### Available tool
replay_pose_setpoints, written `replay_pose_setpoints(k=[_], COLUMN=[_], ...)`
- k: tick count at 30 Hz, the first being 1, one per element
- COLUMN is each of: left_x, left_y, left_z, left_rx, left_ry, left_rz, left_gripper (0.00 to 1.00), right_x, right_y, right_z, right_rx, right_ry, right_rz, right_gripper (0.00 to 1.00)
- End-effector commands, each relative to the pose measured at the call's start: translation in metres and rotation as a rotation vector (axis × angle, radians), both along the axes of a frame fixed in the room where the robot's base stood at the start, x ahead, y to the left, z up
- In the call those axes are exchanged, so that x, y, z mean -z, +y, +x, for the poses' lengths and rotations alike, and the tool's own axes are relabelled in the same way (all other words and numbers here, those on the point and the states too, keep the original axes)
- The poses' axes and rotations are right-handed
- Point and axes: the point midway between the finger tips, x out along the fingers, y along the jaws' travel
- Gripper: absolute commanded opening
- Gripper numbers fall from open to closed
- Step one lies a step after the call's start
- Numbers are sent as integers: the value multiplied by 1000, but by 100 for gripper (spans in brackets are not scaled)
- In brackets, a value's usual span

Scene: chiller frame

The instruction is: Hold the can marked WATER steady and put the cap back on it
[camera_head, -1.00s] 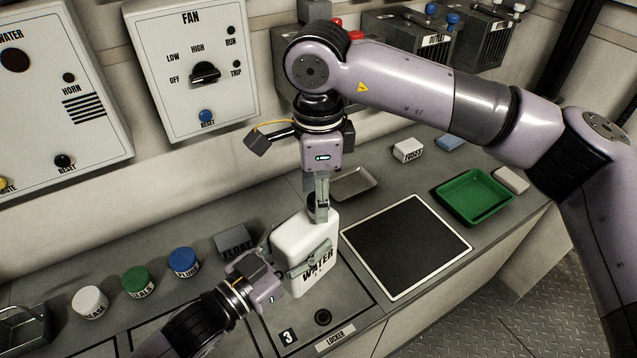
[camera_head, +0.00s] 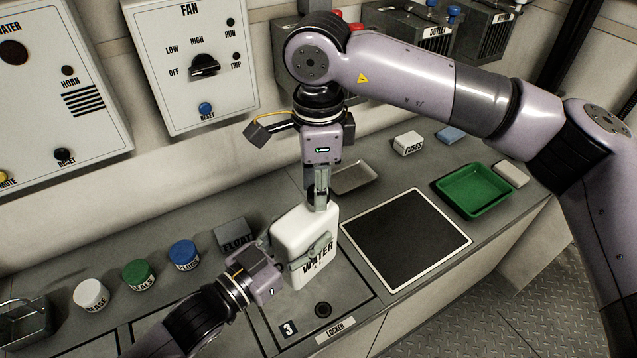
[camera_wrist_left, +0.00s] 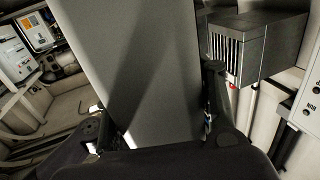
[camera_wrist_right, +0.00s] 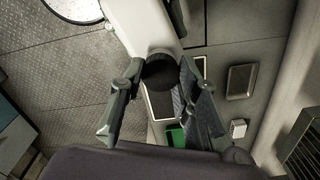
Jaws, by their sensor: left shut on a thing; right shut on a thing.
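The white can marked WATER (camera_head: 292,238) stands upright on the grey counter, beside the locker lid. My left gripper (camera_head: 308,262) is shut on the can's sides, low and from the front left. The can's shaded side fills the middle of the left wrist view (camera_wrist_left: 125,70). My right gripper (camera_head: 318,204) points down at the can's top and is shut on a black cap (camera_wrist_right: 160,72). In the right wrist view the cap is between the fingers, over the white can (camera_wrist_right: 145,22). The fingers hide the opening, so I cannot tell whether the cap is seated.
A grey FLOAT block (camera_head: 236,236) stands close behind the left gripper. White, green and blue jars (camera_head: 138,275) stand to the left. A dark mat (camera_head: 408,240) lies right of the can, with a green tray (camera_head: 474,192) beyond it. A small metal tray (camera_head: 354,178) lies behind.

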Motion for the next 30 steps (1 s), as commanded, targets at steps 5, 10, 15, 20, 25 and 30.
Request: replay_pose_setpoints(k=[5,10,15,20,25,30], left_x=[-1,0,0,0,0,-1], left_y=[-1,-1,0,0,0,0], left_z=[-1,-1,0,0,0,0], left_rx=[2,2,1,1,1,1], left_ry=[-2,-2,-1,-1,-1,-1], left_rz=[-1,-1,-1,-1,-1,-1], left_gripper=[0,0,0,0,0,0], right_x=[0,0,0,0,-3,-26], right_y=[0,0,0,0,0,0], right_z=[1,1,1,0,1,1], right_rx=[1,1,0,0,0,1], right_ry=[-3,-2,-2,-1,-2,-5], right_rz=[1,0,0,0,0,2], right_gripper=[31,43,53,53,53,53])
